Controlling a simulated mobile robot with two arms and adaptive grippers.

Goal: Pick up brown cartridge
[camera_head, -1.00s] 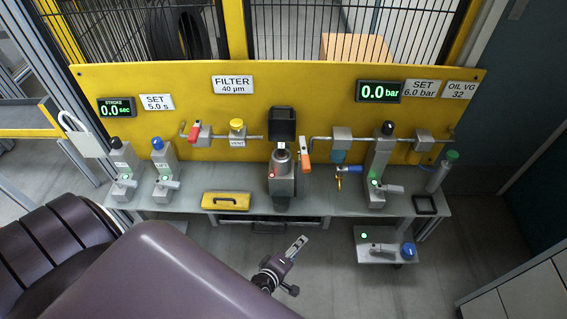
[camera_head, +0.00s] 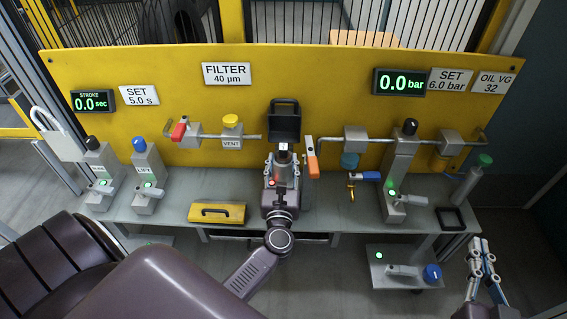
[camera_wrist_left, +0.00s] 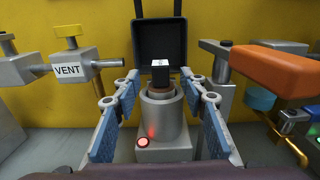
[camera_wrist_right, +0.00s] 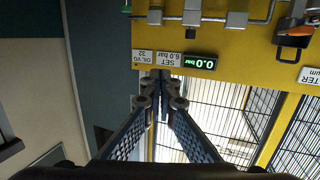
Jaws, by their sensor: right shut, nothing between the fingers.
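The filter housing (camera_head: 281,200) stands mid-bench with its dark lid (camera_head: 284,120) open behind it. In the left wrist view, a brownish rim (camera_wrist_left: 158,92) shows at the mouth of the grey housing cylinder (camera_wrist_left: 161,115), under a black block with a pale top (camera_wrist_left: 160,68). This looks like the brown cartridge, mostly hidden inside. My left gripper (camera_head: 284,168) is open at the housing; in its wrist view its fingers (camera_wrist_left: 161,84) stand on either side of the cartridge top, apparently with gaps. My right gripper (camera_head: 480,252) is shut and empty at the lower right.
An orange-handled valve (camera_head: 312,158) stands close right of the housing, and the vent valve (camera_head: 232,132) is to its left. A yellow handled case (camera_head: 217,213) lies on the bench (camera_head: 335,210). The yellow panel (camera_head: 340,85) rises behind. A low shelf (camera_head: 400,283) is at front right.

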